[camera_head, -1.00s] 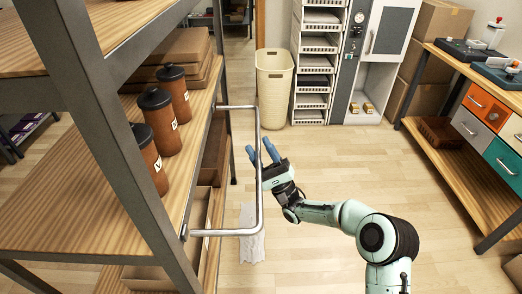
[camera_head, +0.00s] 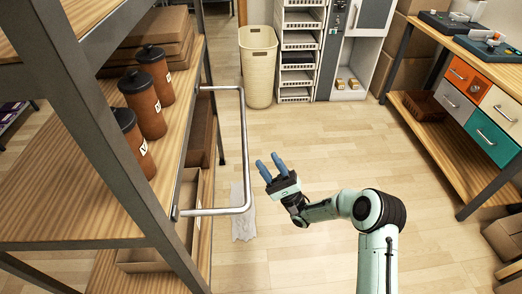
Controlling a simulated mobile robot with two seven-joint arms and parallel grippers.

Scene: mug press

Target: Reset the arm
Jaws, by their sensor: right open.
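My right arm reaches in from the lower right, and its right gripper (camera_head: 270,168) is in the middle of the view. Its two blue fingers are apart with nothing between them. The gripper is to the right of the metal handle bar (camera_head: 246,150) on the shelf cart (camera_head: 185,150), and a gap of floor shows between them. My left gripper is not in view.
Several brown lidded canisters (camera_head: 147,105) stand on the cart's shelf at left. A cream bin (camera_head: 258,65) and a white drawer tower (camera_head: 298,50) stand at the back. A wooden workbench (camera_head: 440,150) is at right. The middle floor is clear, with a pale cloth (camera_head: 243,215) near the cart.

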